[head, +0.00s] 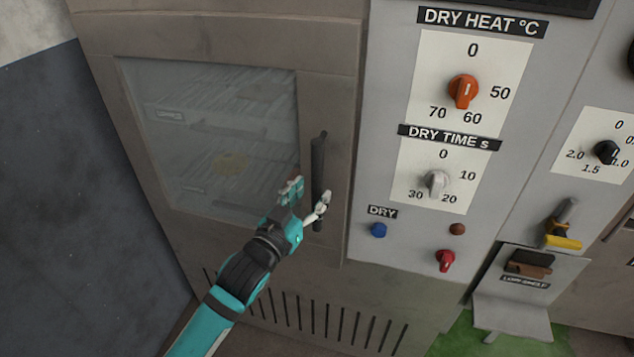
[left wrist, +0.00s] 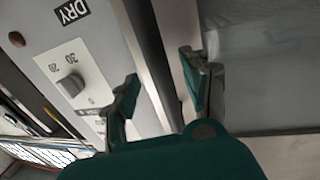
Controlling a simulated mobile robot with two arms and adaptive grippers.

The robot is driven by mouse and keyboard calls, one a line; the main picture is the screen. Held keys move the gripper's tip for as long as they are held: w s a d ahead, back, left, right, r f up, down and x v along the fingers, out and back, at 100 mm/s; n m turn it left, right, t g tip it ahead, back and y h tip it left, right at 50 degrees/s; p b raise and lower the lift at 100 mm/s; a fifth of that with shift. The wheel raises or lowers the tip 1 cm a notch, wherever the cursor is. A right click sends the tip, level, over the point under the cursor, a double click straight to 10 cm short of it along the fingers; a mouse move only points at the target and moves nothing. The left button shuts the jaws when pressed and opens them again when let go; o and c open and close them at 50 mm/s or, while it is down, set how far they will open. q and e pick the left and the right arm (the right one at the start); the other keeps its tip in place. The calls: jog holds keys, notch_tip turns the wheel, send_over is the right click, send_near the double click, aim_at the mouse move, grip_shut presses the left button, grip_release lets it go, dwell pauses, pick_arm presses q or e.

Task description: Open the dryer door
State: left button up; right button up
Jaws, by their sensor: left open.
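The dryer door (head: 105,90) is a grey-brown metal door with a glass window (head: 215,120), and it looks shut. Its dark vertical handle (head: 318,165) is on the door's right side. My left gripper (head: 308,190) is open at the handle's lower half, one finger on the window side and the other by the handle. In the left wrist view, a dark bar that looks like the handle (left wrist: 148,40) runs between the two spread fingers (left wrist: 160,67). I cannot tell whether the fingers touch it. My right gripper is not in view.
Right of the door is a control panel with an orange heat knob (head: 463,91), a white time knob (head: 437,184), a blue button (head: 378,230) and a red knob (head: 445,260). Further right are a yellow-tipped lever (head: 563,225) and a grey shelf (head: 515,310). A dark wall (head: 70,170) stands left.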

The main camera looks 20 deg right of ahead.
aim_at(314, 190)
pick_arm(q)
jog(key=shift+x, duration=1.75)
grip_shut()
